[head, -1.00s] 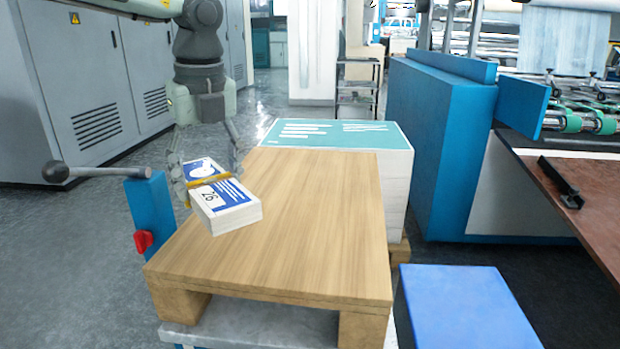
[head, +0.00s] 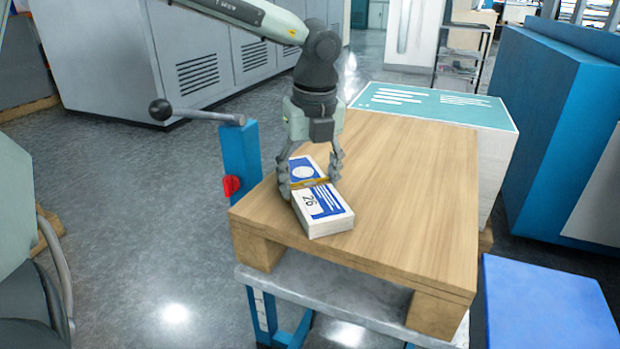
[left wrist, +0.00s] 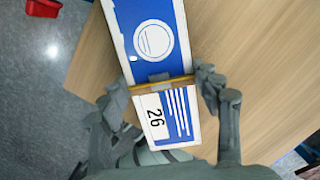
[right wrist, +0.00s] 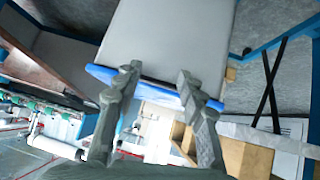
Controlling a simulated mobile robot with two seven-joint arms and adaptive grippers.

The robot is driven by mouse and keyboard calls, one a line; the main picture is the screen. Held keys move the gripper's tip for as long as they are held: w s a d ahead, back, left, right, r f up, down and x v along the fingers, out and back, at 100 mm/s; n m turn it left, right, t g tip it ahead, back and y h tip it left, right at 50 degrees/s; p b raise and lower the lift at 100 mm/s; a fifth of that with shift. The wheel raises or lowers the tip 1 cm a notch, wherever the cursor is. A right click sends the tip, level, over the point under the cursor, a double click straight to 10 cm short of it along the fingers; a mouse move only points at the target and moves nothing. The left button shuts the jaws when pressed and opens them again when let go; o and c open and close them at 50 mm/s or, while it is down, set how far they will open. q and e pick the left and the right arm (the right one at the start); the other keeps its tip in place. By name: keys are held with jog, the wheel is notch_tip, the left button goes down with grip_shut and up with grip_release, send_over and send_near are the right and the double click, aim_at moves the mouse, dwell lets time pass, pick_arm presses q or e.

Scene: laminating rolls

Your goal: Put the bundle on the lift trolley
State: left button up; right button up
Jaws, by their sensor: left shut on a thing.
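The bundle (head: 322,208) is a white stack of printed sheets with blue print, the number 26 and a yellow band. My left gripper (head: 311,182) has a finger on each side of it at the band; the left wrist view shows the bundle (left wrist: 168,115) between the fingers. It is over the left part of a wooden board (head: 420,190) on the lift trolley (head: 330,287), which has a grey top and blue legs. I cannot tell whether the bundle touches the board. My right gripper (right wrist: 160,75) shows only in the right wrist view, fingers apart and empty.
A blue post (head: 240,160) with a lever and a red knob stands at the board's left edge. A tall sheet stack (head: 440,103) with a green top adjoins the board's far end. A blue block (head: 550,300) stands at the right. Most of the board is clear.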

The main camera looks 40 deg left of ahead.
aim_at(313, 189)
pick_arm(q)
jog(key=shift+r, duration=0.1)
pick_arm(e)
jog(key=shift+w+r, duration=0.1)
pick_arm(q)
jog(key=o, duration=1.4)
pick_arm(e)
jog(key=shift+w+a+r+t+y, duration=0.3)
jog(key=shift+w+a+r+t, duration=0.15)
jog(key=shift+a+r+t, duration=0.15)
pick_arm(q)
jog(key=shift+r, duration=0.5)
notch_tip(313, 189, up, 11)
jog(key=d, duration=0.1)
jog(key=shift+s+d, duration=0.25)
jog(key=shift+s, duration=0.2)
pick_arm(e)
jog(key=shift+s+d+f+g+h, duration=0.6)
jog(key=shift+s+d+f+g, duration=0.6)
jog(key=shift+s+d+f, duration=0.35)
jog(key=shift+w+r, duration=0.15)
